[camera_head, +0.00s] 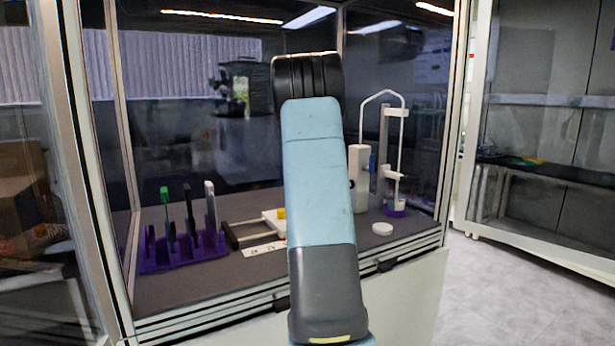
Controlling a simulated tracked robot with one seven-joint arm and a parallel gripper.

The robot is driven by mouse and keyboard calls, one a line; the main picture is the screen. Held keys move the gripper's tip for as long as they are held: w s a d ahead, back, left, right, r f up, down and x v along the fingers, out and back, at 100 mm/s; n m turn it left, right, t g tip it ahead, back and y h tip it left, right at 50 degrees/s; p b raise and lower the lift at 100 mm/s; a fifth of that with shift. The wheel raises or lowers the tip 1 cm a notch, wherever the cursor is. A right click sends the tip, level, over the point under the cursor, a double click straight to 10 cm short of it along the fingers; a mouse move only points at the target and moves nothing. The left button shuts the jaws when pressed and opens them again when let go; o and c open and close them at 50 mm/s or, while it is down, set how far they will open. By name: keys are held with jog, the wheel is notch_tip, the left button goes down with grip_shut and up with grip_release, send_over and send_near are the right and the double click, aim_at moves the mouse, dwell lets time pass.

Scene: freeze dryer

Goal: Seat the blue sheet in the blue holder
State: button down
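A blue-purple holder (160,262) with several upright prongs stands at the left of the dark work surface, inside the glass-walled enclosure. Thin upright pieces stand in it: a green-topped one (165,196), a dark one (189,208) and a pale grey one (210,200). I cannot clearly make out a blue sheet. A narrow blue strip (373,170) shows beside a white upright block (358,178), right of my arm; I cannot tell what it is. My blue-grey arm fills the middle and hides part of the surface. My gripper does not show.
A dark-railed frame (240,234) with white and yellow parts lies between the holder and my arm. At the right are a white stand (384,140), a small purple-based cup (395,209) and a white round lid (382,229). Metal posts and the front ledge border the enclosure.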

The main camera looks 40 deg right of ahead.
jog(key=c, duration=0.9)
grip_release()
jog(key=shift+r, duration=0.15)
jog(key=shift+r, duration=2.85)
